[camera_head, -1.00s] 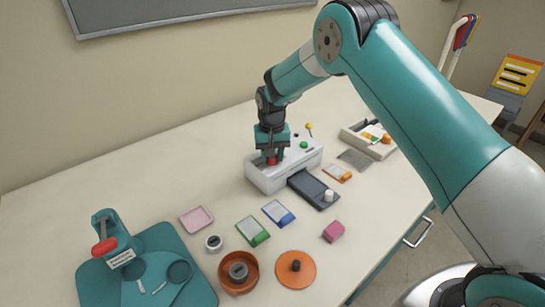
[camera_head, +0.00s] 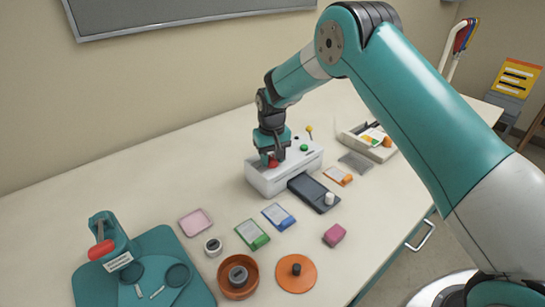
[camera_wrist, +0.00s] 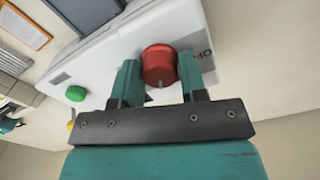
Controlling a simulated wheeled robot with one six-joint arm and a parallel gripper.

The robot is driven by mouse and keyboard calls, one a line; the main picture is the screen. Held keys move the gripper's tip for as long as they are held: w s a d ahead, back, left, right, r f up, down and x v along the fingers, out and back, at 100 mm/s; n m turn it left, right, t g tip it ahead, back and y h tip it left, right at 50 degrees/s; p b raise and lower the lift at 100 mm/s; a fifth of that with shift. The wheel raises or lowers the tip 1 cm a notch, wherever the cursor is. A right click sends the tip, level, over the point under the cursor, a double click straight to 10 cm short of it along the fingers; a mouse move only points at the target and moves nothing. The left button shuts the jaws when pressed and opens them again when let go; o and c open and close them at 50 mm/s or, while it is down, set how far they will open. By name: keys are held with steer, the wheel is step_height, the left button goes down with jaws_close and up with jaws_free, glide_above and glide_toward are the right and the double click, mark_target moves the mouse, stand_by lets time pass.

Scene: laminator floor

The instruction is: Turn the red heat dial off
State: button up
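In the head view my gripper (camera_head: 272,156) is at the left end of the laminator. A small pale mark on the dial's rim faces my gripper in the wrist view. Dark "OF" lettering (camera_wrist: 201,52) shows beside the dial, partly hidden by the right finger.
A dark tray (camera_head: 313,192) lies in front of the laminator. Cards, an orange bowl (camera_head: 238,291) and a teal mat (camera_head: 160,245) occupy the front left.

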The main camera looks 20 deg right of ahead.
mark_target(272, 157)
steer(key=o, duration=0.4)
steer(key=shift+r, duration=0.15)
step_height(272, 157, up, 17)
steer(key=b, duration=0.2)
steer(key=shift+r+b, duration=0.15)
steer(key=shift+b, duration=0.25)
